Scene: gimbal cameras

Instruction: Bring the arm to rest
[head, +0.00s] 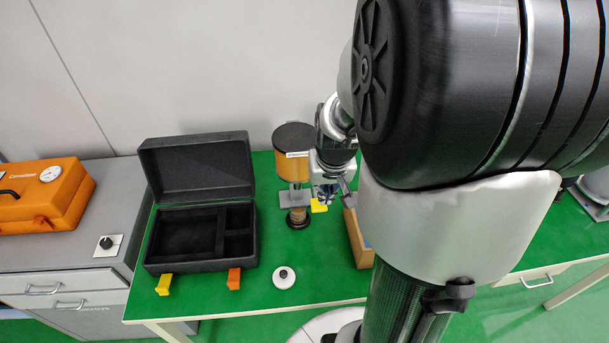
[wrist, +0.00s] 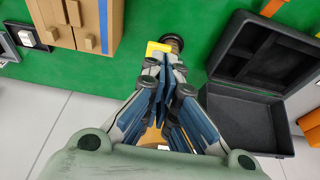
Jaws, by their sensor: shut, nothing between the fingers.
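My gripper (head: 329,192) is shut and empty. A small yellow piece (head: 319,206) shows close below the fingers. In the wrist view my gripper's fingers (wrist: 166,62) are together and point toward the yellow piece (wrist: 158,47) and a dark round base (wrist: 172,42). I cannot tell whether the fingers touch the yellow piece. My upper arm covers much of the head view's right side.
An open, empty black case (head: 190,270) stands left of the cylinder. A white round disc (head: 284,278) lies in front. An orange case (head: 45,195) sits on the grey cabinet (head: 65,262) at left.

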